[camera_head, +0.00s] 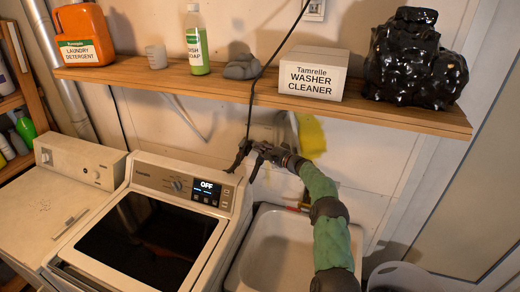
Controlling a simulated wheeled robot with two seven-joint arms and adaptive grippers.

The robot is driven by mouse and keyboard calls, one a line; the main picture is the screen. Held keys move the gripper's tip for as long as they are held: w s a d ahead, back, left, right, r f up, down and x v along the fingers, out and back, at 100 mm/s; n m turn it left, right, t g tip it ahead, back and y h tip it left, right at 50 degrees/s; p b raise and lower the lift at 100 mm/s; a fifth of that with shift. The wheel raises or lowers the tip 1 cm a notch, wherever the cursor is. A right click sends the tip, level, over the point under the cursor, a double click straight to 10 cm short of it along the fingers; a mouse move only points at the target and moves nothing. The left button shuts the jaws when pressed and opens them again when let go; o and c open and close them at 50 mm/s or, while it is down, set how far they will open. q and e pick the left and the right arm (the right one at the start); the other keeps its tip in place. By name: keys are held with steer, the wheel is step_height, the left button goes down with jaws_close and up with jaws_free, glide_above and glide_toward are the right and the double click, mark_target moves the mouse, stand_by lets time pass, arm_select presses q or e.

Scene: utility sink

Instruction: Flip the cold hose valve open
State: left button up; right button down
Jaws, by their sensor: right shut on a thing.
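My right gripper (246,163) is at the wall, behind the right rear corner of the washing machine and below the shelf. Its arm, with a green sleeve, comes in from the lower right over the sink. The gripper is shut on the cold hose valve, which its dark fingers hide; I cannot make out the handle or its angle. My left gripper is not in view.
A wooden shelf (220,88) with bottles, a white box (313,73) and a black bag (414,62) overhangs the gripper. A black cord (270,62) hangs past it. The washing machine (150,225) stands left, the white sink (275,255) below.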

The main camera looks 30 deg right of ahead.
steer(key=shift+s+f+n+y, duration=0.15)
steer(key=shift+n+y, duration=0.25)
steer(key=shift+y, duration=0.1)
stand_by(1.8)
steer(key=c, duration=1.5)
jaws_free()
steer(key=shift+d, duration=0.1)
steer(key=v, duration=0.8)
steer(key=shift+d+r, duration=0.15)
steer(key=shift+r, duration=0.05)
